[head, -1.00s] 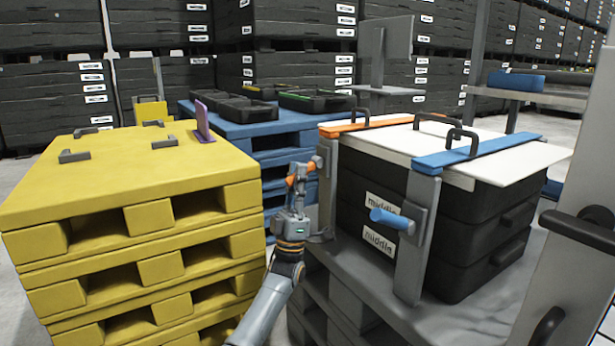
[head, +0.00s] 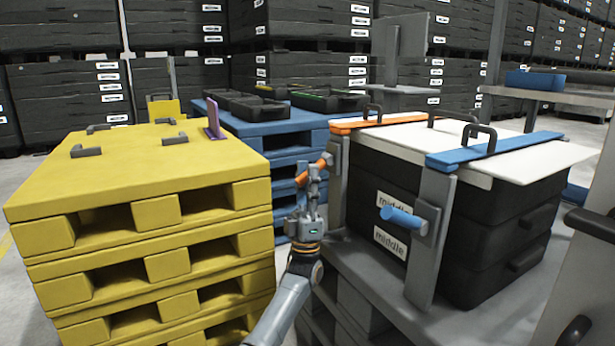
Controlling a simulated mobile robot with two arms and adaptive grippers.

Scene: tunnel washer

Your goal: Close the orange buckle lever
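The orange buckle lever (head: 312,176) is a short orange bar on the left side of the black crate stack (head: 385,195). It sticks out to the left from a grey upright below the orange strap (head: 385,122). My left gripper (head: 314,190) is at the lever, its fingers upward and overlapping the lever in view. I cannot tell whether it touches the lever or how far its fingers are apart. The blue buckle lever (head: 401,217) sticks out from its grey upright below the blue strap (head: 490,150). My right gripper is not in view.
A yellow pallet stack (head: 130,185) stands close on the left of my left arm. A blue pallet (head: 270,122) with black trays is behind. The crates stand on a grey pallet (head: 385,285). A white board (head: 440,140) lies on top under the straps.

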